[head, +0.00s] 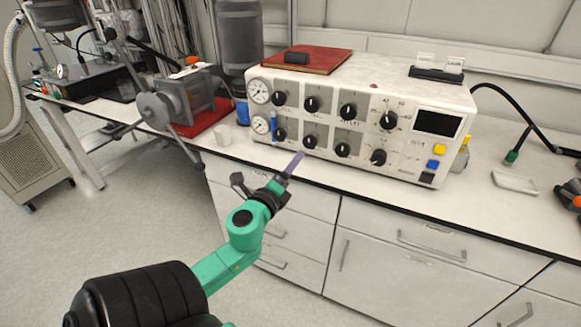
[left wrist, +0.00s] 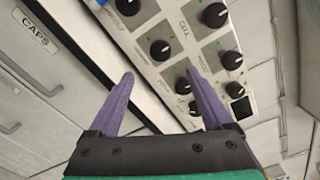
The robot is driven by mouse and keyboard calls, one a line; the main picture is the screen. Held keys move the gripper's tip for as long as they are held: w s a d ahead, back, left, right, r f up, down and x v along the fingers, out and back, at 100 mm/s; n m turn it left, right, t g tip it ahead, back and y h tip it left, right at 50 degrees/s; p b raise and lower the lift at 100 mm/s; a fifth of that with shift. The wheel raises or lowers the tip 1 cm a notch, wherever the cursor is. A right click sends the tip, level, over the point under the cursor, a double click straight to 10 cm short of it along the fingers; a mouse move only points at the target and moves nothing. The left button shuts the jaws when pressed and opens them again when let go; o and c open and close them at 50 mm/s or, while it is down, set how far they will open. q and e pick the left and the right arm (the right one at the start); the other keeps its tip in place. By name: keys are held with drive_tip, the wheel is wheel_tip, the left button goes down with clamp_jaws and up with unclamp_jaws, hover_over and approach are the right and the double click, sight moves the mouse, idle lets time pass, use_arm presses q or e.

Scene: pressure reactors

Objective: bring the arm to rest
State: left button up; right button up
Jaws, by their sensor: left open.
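My left arm, green with black joints, reaches in from the bottom left in the head view. My left gripper (head: 293,162) is at the front edge of the bench, in front of the white control box (head: 346,122). Its purple fingers stand apart with nothing between them in the left wrist view (left wrist: 160,76). The control box's black knobs show beyond the fingertips there. My right gripper does not show.
The white bench top (head: 478,208) carries a red book (head: 318,59) on the control box. A metal device on a red base (head: 205,119) stands at the left. A small white tray (head: 515,183) lies at right. Drawers (head: 392,258) are below, with open floor (head: 110,235) at left.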

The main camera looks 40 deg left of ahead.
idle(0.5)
use_arm(q)
drive_tip(key=s+a+f+n+g+h, duration=0.1)
drive_tip(key=s+f+n+g, duration=0.15)
drive_tip(key=f, duration=0.85)
drive_tip(key=s+f+n+g+p, duration=0.1)
drive_tip(key=s+f+n+g, duration=0.15)
drive_tip(key=f, duration=0.75)
drive_tip(key=s+a+f+n+g+h, duration=0.1)
drive_tip(key=s+f+n+g, duration=0.2)
drive_tip(key=f, duration=0.8)
drive_tip(key=s+d+f+n+g+h, duration=0.1)
drive_tip(key=s+d+f+n+g, duration=0.1)
drive_tip(key=s+d+f, duration=0.3)
drive_tip(key=s+d+f+n+g+h+p, duration=0.1)
drive_tip(key=s+d+f+n+g, duration=0.2)
drive_tip(key=s+f, duration=0.7)
drive_tip(key=s+d+f+n+g+h, duration=0.1)
drive_tip(key=s+d+f+n+g, duration=0.2)
drive_tip(key=s+d+f, duration=0.4)
drive_tip(key=s+d+n, duration=0.1)
drive_tip(key=s, duration=0.3)
drive_tip(key=shift+f+h+p, duration=0.35)
drive_tip(key=shift+f+h, duration=0.05)
